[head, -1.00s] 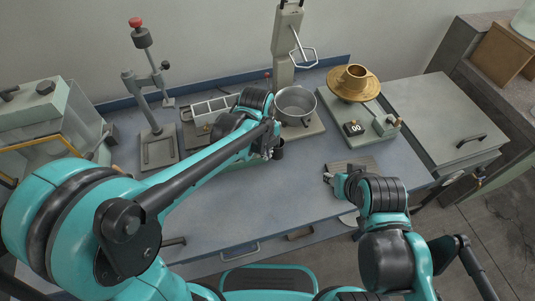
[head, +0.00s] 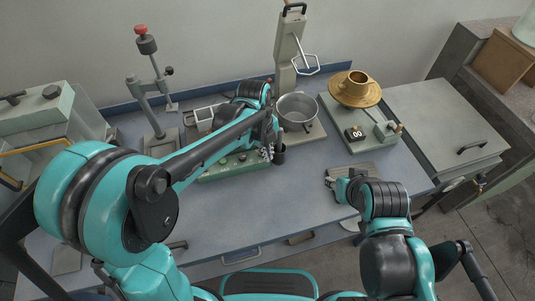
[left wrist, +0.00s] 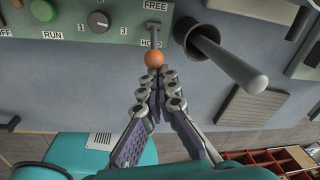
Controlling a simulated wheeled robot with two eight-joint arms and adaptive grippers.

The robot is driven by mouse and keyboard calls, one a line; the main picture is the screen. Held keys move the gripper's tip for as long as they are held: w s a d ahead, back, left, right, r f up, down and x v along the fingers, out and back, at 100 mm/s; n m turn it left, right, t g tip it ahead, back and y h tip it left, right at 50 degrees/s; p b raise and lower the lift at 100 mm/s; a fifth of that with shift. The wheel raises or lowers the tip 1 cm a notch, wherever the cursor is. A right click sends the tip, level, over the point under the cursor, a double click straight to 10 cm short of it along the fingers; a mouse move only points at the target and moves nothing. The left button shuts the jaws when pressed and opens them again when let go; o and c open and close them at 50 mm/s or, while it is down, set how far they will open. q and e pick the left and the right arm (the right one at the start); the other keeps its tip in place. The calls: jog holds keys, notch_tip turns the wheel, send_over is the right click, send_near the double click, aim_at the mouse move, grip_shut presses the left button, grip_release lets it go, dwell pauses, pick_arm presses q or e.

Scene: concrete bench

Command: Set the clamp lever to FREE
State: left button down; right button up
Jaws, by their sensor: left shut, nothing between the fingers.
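The green control panel (head: 225,170) sits on the bench under my left forearm. In the left wrist view the panel (left wrist: 60,31) shows FREE at its upper right and HOLD lower down. The clamp lever's orange ball knob (left wrist: 154,59) is just below the HOLD label. My left gripper (left wrist: 154,77) is shut and empty, its tips right by the knob's lower side; I cannot tell whether they touch. In the head view the left gripper (head: 267,154) is at the panel's right end and the knob is hidden. My right gripper (head: 331,184) is low over the bench; its finger state is unclear.
A dark cup (head: 279,155) stands right of the panel; a grey rod (left wrist: 230,54) sticks out of it in the wrist view. A steel pot (head: 297,112) and a scale with a brass piece (head: 355,90) stand behind.

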pick_arm(q)
jog(key=shift+w+a+r+p, duration=0.15)
jog(key=shift+w+r+p, duration=0.25)
jog(key=shift+w, duration=0.1)
jog(key=shift+w+a+r+p, duration=0.15)
jog(key=shift+w+r+p, duration=0.1)
jog(key=shift+w+p, duration=0.2)
jog(key=shift+w+a+r+p, duration=0.1)
jog(key=shift+w+a+p, duration=0.1)
jog(key=shift+w, duration=0.3)
jog(key=shift+w+a+r+p, duration=0.1)
jog(key=shift+w+a+p, duration=0.1)
jog(key=shift+w, duration=0.55)
jog(key=shift+f, duration=0.1)
jog(key=shift+r+p, duration=0.65)
jog(key=shift+r, duration=0.2)
